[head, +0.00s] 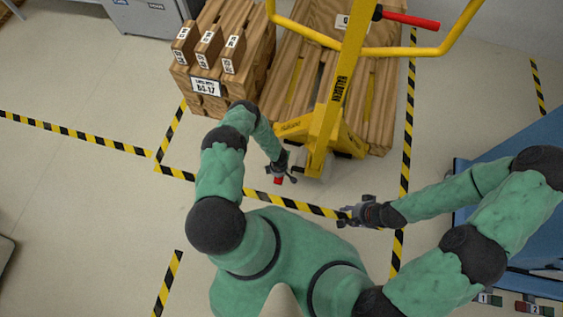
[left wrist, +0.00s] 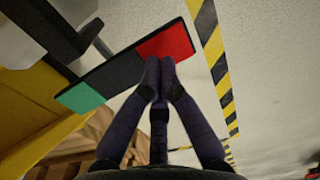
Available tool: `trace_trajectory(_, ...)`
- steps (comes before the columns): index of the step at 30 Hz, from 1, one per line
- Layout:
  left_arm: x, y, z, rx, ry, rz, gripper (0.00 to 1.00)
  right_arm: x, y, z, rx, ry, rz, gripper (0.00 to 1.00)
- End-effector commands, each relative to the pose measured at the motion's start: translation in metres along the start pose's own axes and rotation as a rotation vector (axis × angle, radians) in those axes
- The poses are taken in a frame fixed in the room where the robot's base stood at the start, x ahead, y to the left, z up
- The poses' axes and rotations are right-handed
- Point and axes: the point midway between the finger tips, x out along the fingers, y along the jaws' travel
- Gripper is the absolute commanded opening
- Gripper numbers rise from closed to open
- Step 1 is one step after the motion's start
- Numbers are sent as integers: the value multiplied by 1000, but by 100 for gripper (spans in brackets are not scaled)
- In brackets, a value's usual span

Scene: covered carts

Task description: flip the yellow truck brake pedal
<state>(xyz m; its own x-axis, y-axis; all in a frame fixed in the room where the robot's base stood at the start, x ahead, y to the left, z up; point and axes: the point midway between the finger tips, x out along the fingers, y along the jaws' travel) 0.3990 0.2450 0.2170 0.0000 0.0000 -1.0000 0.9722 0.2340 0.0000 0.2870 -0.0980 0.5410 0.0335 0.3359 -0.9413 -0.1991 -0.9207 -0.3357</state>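The yellow truck (head: 325,130) stands in front of a wooden pallet, its yellow handle rising toward me. In the left wrist view its brake pedal (left wrist: 113,73) is a tilted black bar with a red end (left wrist: 166,45) and a green end (left wrist: 80,98). In the head view only a bit of red (head: 278,180) shows beside my left gripper (head: 284,172). In the left wrist view the left gripper's fingertips (left wrist: 160,66) are together, with nothing seen between them, at the red end's lower edge. I cannot tell if they touch it. My right gripper (head: 349,212) hangs above the floor, apart from the truck.
A pallet (head: 378,110) lies behind the truck. Stacked wooden crates (head: 240,75) stand to its left. Black-and-yellow tape (head: 100,140) marks the floor. A blue structure (head: 520,150) is at the right. Open floor lies to the left.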

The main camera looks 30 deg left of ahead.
Motion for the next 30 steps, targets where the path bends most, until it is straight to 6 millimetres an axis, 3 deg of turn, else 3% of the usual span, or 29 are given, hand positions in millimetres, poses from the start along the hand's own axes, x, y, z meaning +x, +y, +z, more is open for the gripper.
trace_trajectory(21,-52,0,0,2,0,0,0,-30,-11,1,0,0,0,40)
trace_trajectory(30,-61,0,0,1,0,0,0,-35,-13,1,0,0,0,40)
